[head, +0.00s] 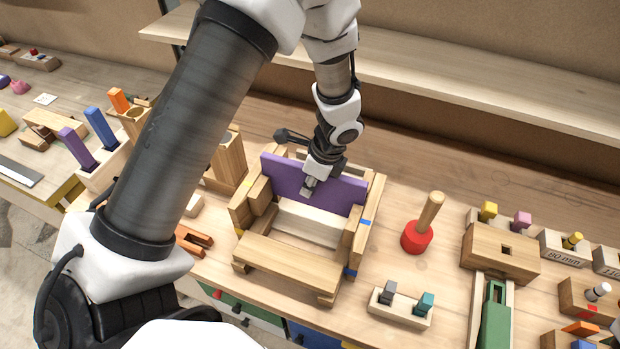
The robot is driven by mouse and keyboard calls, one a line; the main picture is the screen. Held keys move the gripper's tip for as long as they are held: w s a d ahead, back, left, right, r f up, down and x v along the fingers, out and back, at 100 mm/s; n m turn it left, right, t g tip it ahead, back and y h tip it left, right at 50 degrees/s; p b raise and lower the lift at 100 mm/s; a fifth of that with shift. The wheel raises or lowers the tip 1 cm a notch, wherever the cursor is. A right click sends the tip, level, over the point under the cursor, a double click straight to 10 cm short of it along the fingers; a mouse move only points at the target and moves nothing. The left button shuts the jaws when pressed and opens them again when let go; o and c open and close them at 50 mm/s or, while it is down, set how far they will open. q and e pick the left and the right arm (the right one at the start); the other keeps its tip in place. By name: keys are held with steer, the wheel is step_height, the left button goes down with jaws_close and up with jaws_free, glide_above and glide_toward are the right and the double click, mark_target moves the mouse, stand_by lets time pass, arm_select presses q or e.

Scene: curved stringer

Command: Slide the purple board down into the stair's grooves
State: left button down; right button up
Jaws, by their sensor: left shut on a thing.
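The purple board (340,193) stands on edge between the two side stringers of the wooden stair (290,262), toward the stair's back. My left gripper (308,190) comes down from above and is shut on the board's upper edge near its middle. The board's ends lie close to the left stringer (243,208) and the right stringer (366,222). The grooves and the board's lower edge are hard to make out, so I cannot tell how deep it sits. My right gripper is not in view.
A red-based wooden peg (416,238) stands right of the stair. A small block with grey and teal pegs (400,308) lies in front of it. A wooden fixture with a green slide (495,315) is farther right. A raised shelf (450,75) runs along the back.

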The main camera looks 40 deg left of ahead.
mark_target(310, 201)
arm_select(q)
steer(key=shift+f+b, duration=2.35)
steer(key=shift+f, duration=0.8)
steer(key=c, duration=1)
jaws_free()
steer(key=v, duration=1.2)
steer(key=shift+f, duration=0.1)
